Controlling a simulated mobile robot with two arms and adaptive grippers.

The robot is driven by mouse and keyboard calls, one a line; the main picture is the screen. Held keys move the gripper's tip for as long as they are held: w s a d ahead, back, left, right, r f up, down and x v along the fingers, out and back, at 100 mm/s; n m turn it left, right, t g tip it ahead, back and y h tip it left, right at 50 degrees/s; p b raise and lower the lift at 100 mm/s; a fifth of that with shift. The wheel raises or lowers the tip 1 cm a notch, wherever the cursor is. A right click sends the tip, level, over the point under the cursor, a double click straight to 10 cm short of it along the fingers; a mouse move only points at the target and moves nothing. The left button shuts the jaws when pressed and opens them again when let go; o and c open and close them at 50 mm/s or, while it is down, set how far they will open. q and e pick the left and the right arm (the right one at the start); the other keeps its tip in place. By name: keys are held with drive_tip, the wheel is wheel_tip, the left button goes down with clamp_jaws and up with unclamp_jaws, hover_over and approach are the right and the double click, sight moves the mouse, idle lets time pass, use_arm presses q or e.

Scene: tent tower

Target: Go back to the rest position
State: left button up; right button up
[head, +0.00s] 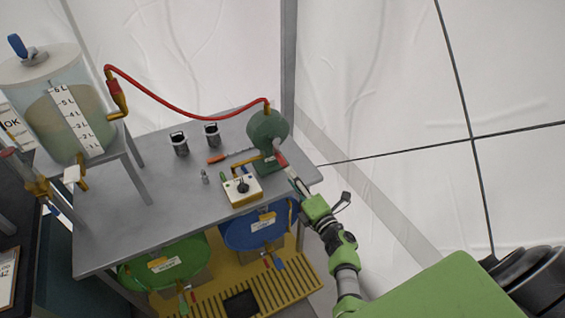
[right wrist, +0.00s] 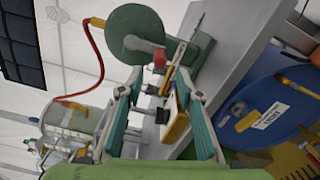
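My right gripper (head: 290,172) is at the right end of the grey table, close to the round dark green device (head: 267,127). In the right wrist view its two teal fingers (right wrist: 158,82) are spread apart, with nothing held between them. The green device (right wrist: 134,35) and the yellow-edged control box (right wrist: 177,117) show beyond the fingers. Whether the gripper touches the device is hard to tell. My left gripper is in neither view.
The grey table (head: 130,222) carries a control box (head: 242,190) and two small canisters (head: 180,144). A red hose (head: 185,114) links the device to a tank (head: 62,105). Blue (head: 258,231) and green (head: 165,262) barrels lie below. White tent wall (head: 395,90) stands at the right.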

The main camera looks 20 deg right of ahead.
drive_tip(key=s+a+f+n+g+y, duration=0.1)
drive_tip(key=s+a+f+n+g, duration=0.25)
drive_tip(key=s+f+n, duration=0.45)
drive_tip(key=s+a+f+n+g+y, duration=0.1)
drive_tip(key=s+a+f+n+g, duration=0.25)
drive_tip(key=f+n, duration=0.55)
drive_tip(key=s+a+f+n+g+y, duration=0.1)
drive_tip(key=s+a+f+n+g, duration=0.3)
drive_tip(key=f, duration=0.7)
drive_tip(key=s+d+f+n+g+h, duration=0.1)
drive_tip(key=s+f+n, duration=0.4)
drive_tip(key=s+n, duration=0.5)
drive_tip(key=s+d+f+n+g+h, duration=0.1)
drive_tip(key=s+f+n+g, duration=0.2)
drive_tip(key=s+n, duration=0.8)
drive_tip(key=s+d+f+n+g+h, duration=0.1)
drive_tip(key=s+d+f+n+g, duration=0.1)
drive_tip(key=s+f+n, duration=0.5)
drive_tip(key=s+n, duration=0.4)
drive_tip(key=s, duration=0.4)
drive_tip(key=shift+s+h, duration=0.25)
drive_tip(key=shift+h, duration=0.05)
